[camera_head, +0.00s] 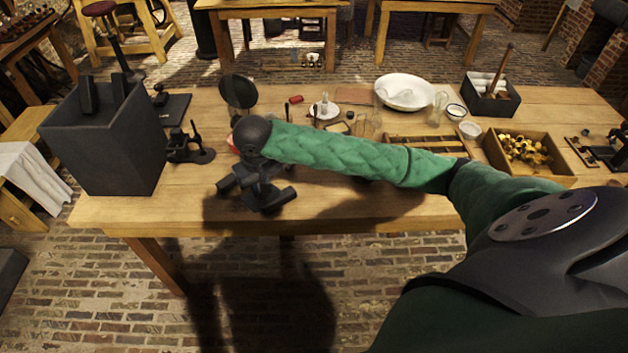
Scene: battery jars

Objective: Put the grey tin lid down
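I cannot make out a grey tin lid for certain. A dark round disc (238,91) shows tilted up on edge above the table, just behind my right wrist; I cannot tell whether it is the lid. My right arm, in a green sleeve, reaches in from the right across the table. My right gripper (258,196) is over the front left part of the tabletop, pointing down. Its fingertips are dark and unclear, and I see nothing certain between them. My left gripper is not in view.
A tall dark grey box (103,145) stands at the table's left end, with a black instrument (188,146) beside it. A white basin (404,92), glassware, a dark box (491,97) and a wooden tray (500,160) of yellowish pieces stand right. The front left tabletop is mostly bare.

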